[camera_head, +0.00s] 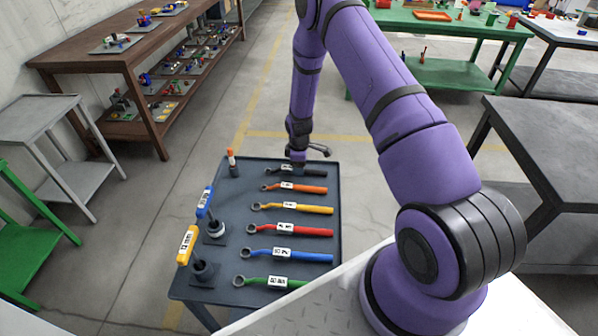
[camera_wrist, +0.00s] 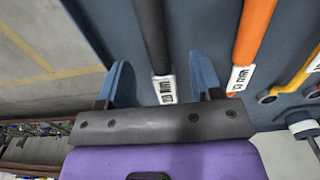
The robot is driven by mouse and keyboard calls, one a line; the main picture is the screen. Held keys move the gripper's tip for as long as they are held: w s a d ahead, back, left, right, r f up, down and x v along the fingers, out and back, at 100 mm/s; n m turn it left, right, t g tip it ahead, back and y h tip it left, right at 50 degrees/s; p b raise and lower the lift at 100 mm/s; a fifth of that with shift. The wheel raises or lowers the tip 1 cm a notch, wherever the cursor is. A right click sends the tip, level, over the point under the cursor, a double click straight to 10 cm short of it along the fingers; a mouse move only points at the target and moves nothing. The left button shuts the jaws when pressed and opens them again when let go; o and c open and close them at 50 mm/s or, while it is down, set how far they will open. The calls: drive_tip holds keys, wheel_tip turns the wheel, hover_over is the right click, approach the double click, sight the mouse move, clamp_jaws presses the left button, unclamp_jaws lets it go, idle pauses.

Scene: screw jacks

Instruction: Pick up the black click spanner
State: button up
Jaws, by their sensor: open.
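The black click spanner (camera_head: 313,173) lies on the grey-blue table (camera_head: 215,272) at the far end of a row of coloured spanners, with a white label near its ring end. My gripper (camera_head: 297,158) is above its label, near the table's far edge. In the wrist view my gripper (camera_wrist: 161,68) is open, one finger on each side of the black spanner (camera_wrist: 151,35), whose white label shows between them. The gripper's own body hides the spanner's ring end there. The spanner appears below the fingers, not held.
The orange spanner (camera_head: 300,188) lies beside the black one, close to my right finger in the wrist view. Yellow (camera_head: 312,209), red (camera_head: 305,231), blue (camera_head: 312,257) and green spanners (camera_head: 255,281) follow. Screw jacks with labelled handles (camera_head: 187,244) stand along the table's left side.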

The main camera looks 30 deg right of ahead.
drive_tip(key=shift+f, duration=1.15)
clamp_jaws()
drive_tip(key=shift+r, duration=0.15)
